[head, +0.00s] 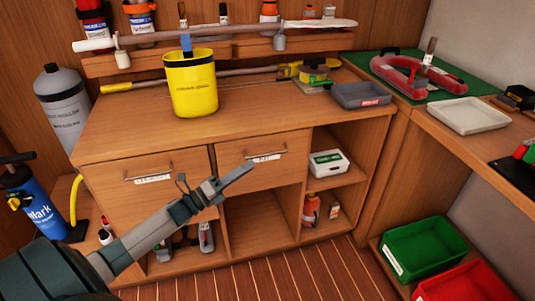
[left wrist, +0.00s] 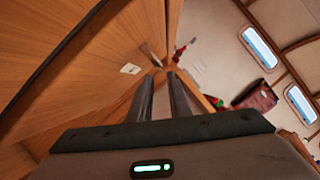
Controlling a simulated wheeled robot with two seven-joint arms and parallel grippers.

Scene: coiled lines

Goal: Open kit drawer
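The wooden cabinet has two shut drawers side by side, a left drawer (head: 120,197) and a right drawer (head: 232,153). Each has a bar handle and a white label too small to read, so I cannot tell which is the kit drawer. My left gripper (head: 248,170) is in front of the right drawer, its tip just below and left of that drawer's handle (head: 268,156). In the left wrist view its two fingers (left wrist: 164,90) stand apart with nothing between them, beside a wood face with a white label (left wrist: 130,68). My right gripper is not in view.
A yellow bucket (head: 190,88) and a grey tray (head: 360,96) stand on the cabinet top. Open shelves below hold a white box (head: 329,162) and bottles. A green crate (head: 425,248) and a red crate (head: 465,284) are at the lower right. A blue cylinder (head: 35,205) stands left.

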